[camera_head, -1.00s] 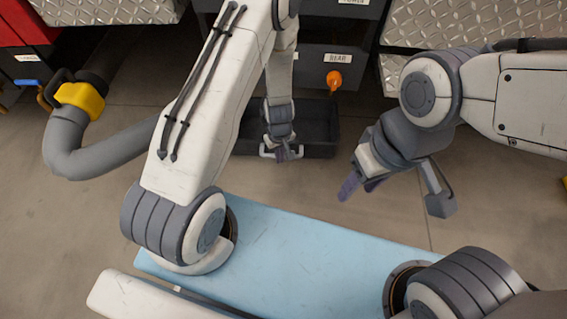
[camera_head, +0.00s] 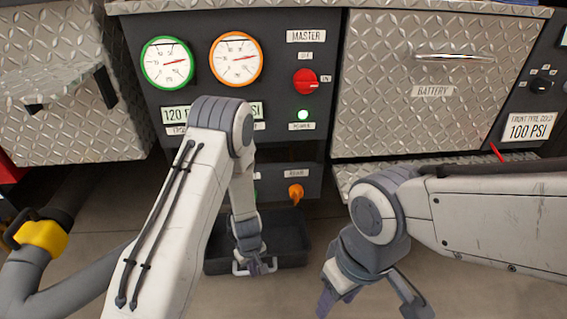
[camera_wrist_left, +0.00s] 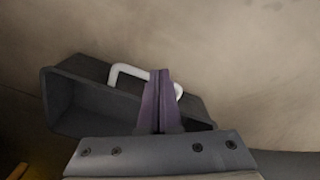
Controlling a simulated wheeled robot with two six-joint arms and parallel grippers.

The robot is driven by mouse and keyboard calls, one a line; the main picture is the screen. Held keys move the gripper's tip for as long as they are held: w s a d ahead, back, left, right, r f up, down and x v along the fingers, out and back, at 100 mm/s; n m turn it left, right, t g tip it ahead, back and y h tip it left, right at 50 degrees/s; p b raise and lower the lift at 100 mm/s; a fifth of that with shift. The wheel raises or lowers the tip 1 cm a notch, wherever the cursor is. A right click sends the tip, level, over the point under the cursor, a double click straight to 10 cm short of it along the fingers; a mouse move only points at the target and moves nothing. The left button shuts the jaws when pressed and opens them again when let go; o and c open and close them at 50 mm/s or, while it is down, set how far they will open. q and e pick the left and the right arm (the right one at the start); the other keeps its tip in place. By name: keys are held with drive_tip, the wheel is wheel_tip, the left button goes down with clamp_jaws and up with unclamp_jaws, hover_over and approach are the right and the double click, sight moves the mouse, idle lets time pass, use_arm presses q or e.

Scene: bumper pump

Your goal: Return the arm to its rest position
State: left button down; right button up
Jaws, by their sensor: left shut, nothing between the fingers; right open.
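My left arm reaches down and forward in the head view. Its gripper (camera_head: 256,268) is low, in front of a dark open bin near the floor, by the bin's white handle (camera_head: 240,270). In the left wrist view the purple fingers (camera_wrist_left: 158,100) are pressed together with nothing between them. They overlap the white handle (camera_wrist_left: 130,72) in that picture; I cannot tell whether they touch it. My right arm comes in from the right. Its gripper (camera_head: 365,305) hangs at the bottom of the head view, fingers spread and empty, partly cut off by the lower edge.
The dark bin (camera_head: 290,240) stands below a panel with two gauges (camera_head: 236,59), a red master switch (camera_head: 306,81), a lit green lamp (camera_head: 303,114) and an orange knob (camera_head: 296,193). A battery drawer (camera_head: 425,90) is at right. A grey hose with a yellow collar (camera_head: 42,236) lies at left.

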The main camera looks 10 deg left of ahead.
use_arm(q)
drive_tip(key=s+d+r+m+h+p, duration=0.1)
drive_tip(key=s+d+r+m+p, duration=0.2)
drive_tip(key=r, duration=0.6)
drive_tip(key=d+r+m+p, duration=0.1)
drive_tip(key=d+r+m, duration=0.1)
drive_tip(key=d+r, duration=0.5)
drive_tip(key=s+d+r+m+h+p, duration=0.1)
drive_tip(key=s+d+r+m+p, duration=0.15)
drive_tip(key=r, duration=0.85)
drive_tip(key=s+a+r+m+y+p, duration=0.15)
drive_tip(key=s+r+m+p, duration=0.5)
drive_tip(key=s+r, duration=0.9)
wheel_tip(320, 180, up, 39)
drive_tip(key=w+m+p, duration=0.1)
drive_tip(key=p, duration=3.5)
drive_tip(key=shift+w+a+r+m, duration=0.2)
drive_tip(key=shift+w+m, duration=0.05)
drive_tip(key=shift+m, duration=0.15)
drive_tip(key=shift+h, duration=0.25)
